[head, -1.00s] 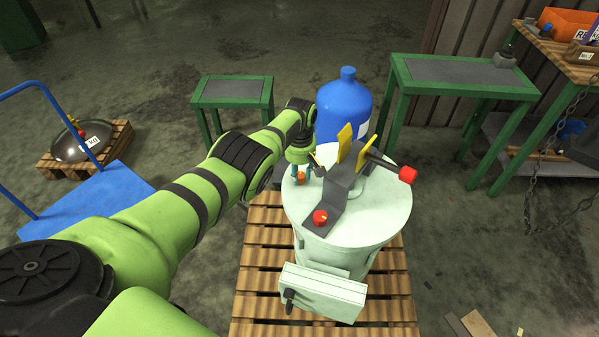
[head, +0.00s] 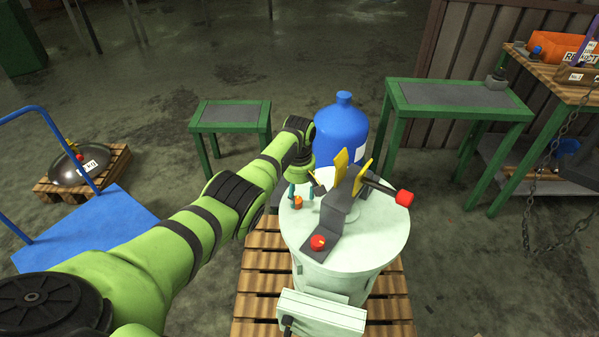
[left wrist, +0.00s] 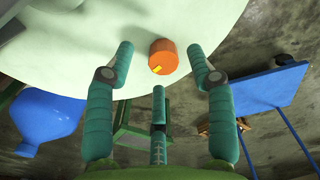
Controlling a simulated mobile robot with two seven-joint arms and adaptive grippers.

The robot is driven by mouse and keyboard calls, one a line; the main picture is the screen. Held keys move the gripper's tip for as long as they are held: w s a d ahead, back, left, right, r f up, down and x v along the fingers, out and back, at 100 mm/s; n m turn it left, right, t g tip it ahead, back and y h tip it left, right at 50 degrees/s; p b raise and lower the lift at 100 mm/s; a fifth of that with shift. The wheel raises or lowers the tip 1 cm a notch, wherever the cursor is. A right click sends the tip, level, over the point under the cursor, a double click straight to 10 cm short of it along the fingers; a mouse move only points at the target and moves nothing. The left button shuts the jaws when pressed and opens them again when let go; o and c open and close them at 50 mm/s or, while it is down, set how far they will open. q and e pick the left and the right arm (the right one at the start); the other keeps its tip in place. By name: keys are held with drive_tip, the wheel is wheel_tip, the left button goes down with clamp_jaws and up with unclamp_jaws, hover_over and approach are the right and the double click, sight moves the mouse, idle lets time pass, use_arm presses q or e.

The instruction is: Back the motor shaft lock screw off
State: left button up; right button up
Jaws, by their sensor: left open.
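An orange knob screw (head: 298,202) with a yellow mark stands on the left part of the pale green round lid (head: 375,235) of the machine. It also shows in the left wrist view (left wrist: 163,52). My left gripper (head: 302,189) is over the lid's left edge, close to the orange knob. In the left wrist view its teal fingers (left wrist: 160,72) are spread open, with the knob between and just beyond the tips. No finger clearly touches it. Which knob is the motor shaft lock screw is not labelled. My right gripper is out of view.
A dark bracket (head: 338,213) with yellow plates, a red knob (head: 318,242) and a red-ended lever (head: 404,198) rise from the lid beside the gripper. A blue bottle (head: 341,130) stands behind. The machine sits on a wooden pallet (head: 262,285). Green tables (head: 230,105) stand farther back.

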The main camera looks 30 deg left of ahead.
sight(299, 201)
use_arm(q)
wheel_tip(299, 201, up, 10)
drive_tip(key=shift+f, duration=0.2)
drive_tip(key=shift+s+d, duration=0.1)
idle(0.4)
